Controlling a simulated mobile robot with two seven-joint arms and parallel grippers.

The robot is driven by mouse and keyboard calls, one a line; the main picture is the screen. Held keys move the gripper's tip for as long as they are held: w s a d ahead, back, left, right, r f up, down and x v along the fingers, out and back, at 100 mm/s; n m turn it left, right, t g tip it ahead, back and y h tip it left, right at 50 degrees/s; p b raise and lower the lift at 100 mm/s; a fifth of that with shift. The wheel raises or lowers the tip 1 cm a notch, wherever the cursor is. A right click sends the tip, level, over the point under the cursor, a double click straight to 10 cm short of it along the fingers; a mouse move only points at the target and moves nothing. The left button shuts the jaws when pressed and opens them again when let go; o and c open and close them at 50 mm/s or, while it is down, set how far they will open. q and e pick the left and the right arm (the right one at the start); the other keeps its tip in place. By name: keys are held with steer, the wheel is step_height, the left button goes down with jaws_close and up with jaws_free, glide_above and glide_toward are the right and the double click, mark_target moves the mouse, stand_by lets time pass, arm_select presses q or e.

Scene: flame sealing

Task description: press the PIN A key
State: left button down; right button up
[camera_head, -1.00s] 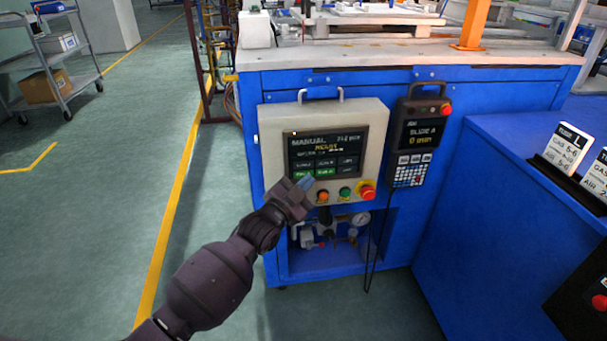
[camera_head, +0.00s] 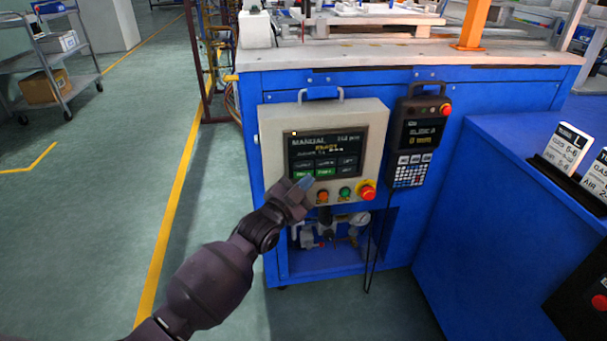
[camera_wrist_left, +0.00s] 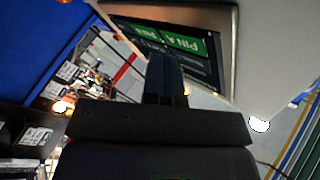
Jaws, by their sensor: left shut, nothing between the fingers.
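The grey control box's touch screen (camera_head: 325,151) shows a "MANUAL" heading, with dark keys and two green keys in its bottom row. The left green key (camera_head: 303,174) is partly covered by my left gripper. In the left wrist view, green keys (camera_wrist_left: 186,43) lettered "PIN" show tilted and at a steep angle, just beyond the fingers. My left gripper (camera_head: 305,183) is shut and empty, its tip at the screen's lower left edge. Its closed fingers also show in the left wrist view (camera_wrist_left: 165,75). I cannot tell whether the tip touches the screen. My right gripper is not in view.
Orange (camera_head: 323,196) and green (camera_head: 345,193) buttons and a red emergency stop (camera_head: 367,191) sit below the screen. A keypad pendant (camera_head: 415,140) hangs to the right. A blue bench (camera_head: 500,200) stands at the right; open floor lies left.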

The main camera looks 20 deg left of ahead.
arm_select(q)
steer(key=shift+w+a, duration=0.2)
steer(key=shift+w, duration=0.1)
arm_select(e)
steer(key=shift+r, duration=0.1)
arm_select(q)
steer(key=shift+w+a, duration=0.15)
steer(key=shift+w, duration=0.1)
stand_by(0.7)
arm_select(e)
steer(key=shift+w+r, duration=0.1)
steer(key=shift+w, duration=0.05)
arm_select(q)
steer(key=shift+s+d+p, duration=0.4)
steer(key=shift+s+p, duration=0.05)
steer(key=shift+s, duration=0.2)
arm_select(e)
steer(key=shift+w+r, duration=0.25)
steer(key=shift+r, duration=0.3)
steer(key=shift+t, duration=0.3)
